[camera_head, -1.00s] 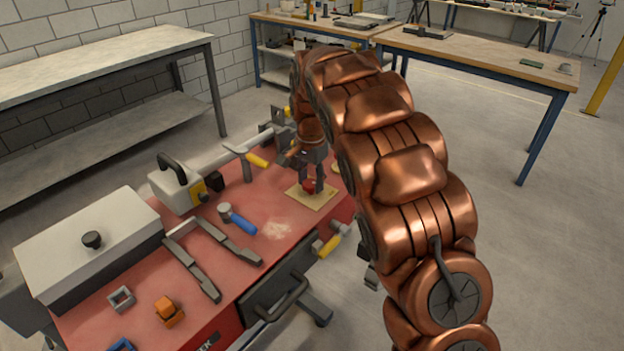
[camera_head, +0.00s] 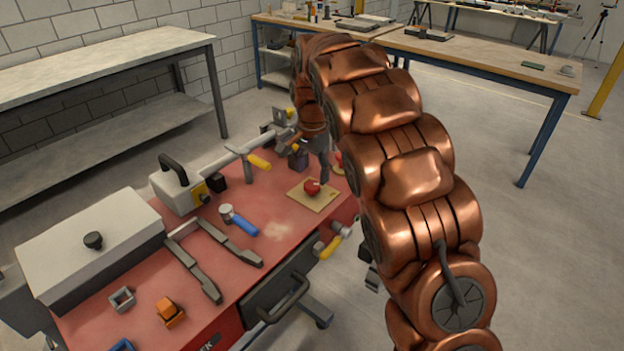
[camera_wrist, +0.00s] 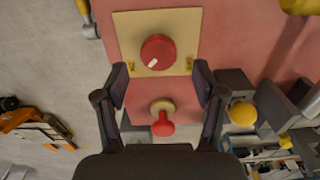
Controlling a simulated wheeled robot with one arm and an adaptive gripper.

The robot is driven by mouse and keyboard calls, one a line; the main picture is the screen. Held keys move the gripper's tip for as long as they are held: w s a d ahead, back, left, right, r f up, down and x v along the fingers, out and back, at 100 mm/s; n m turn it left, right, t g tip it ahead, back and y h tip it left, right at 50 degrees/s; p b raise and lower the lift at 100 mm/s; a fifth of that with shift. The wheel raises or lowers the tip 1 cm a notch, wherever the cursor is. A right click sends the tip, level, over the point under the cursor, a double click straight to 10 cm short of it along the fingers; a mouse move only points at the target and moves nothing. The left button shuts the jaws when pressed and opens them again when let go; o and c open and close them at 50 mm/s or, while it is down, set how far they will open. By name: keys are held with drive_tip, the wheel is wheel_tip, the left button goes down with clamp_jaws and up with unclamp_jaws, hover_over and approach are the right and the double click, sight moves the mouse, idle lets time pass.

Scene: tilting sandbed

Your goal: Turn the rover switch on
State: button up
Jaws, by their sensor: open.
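A round red knob (camera_head: 312,187) sits on a tan square plate (camera_head: 325,202) at the right part of the red workbench top. In the wrist view the red knob (camera_wrist: 158,50) has a white mark pointing to its lower left, and the plate (camera_wrist: 128,30) has small yellowish labels at both lower corners, too small to read. My gripper (camera_head: 311,163) is behind the knob and apart from it. In the wrist view my gripper (camera_wrist: 161,84) is open and empty. A second red piece on a tan round base (camera_wrist: 162,118) shows between the fingers, below the plate.

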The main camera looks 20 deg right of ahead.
sight(312, 184)
wheel_tip(312, 184, up, 8)
drive_tip(key=shift+r, duration=0.2)
idle(0.3)
drive_tip(key=s+d+r+n+p, duration=0.1)
drive_tip(key=s+n, duration=0.1)
drive_tip(key=s, duration=0.7)
drive_tip(key=s+d+r+n+p, duration=0.1)
drive_tip(key=s+r+n, duration=0.1)
drive_tip(key=s, duration=0.8)
drive_tip(key=s+f+n+g+p, duration=0.1)
drive_tip(key=s+f+n, duration=0.2)
drive_tip(key=s, duration=0.9)
drive_tip(key=s+a+f+n+p, duration=0.1)
drive_tip(key=s+f+n, duration=0.2)
drive_tip(key=s, duration=0.9)
drive_tip(key=shift+s+a+f+n+g+p, duration=0.15)
drive_tip(key=shift+s+n+g+p, duration=0.05)
drive_tip(key=shift+n+g+p, duration=0.25)
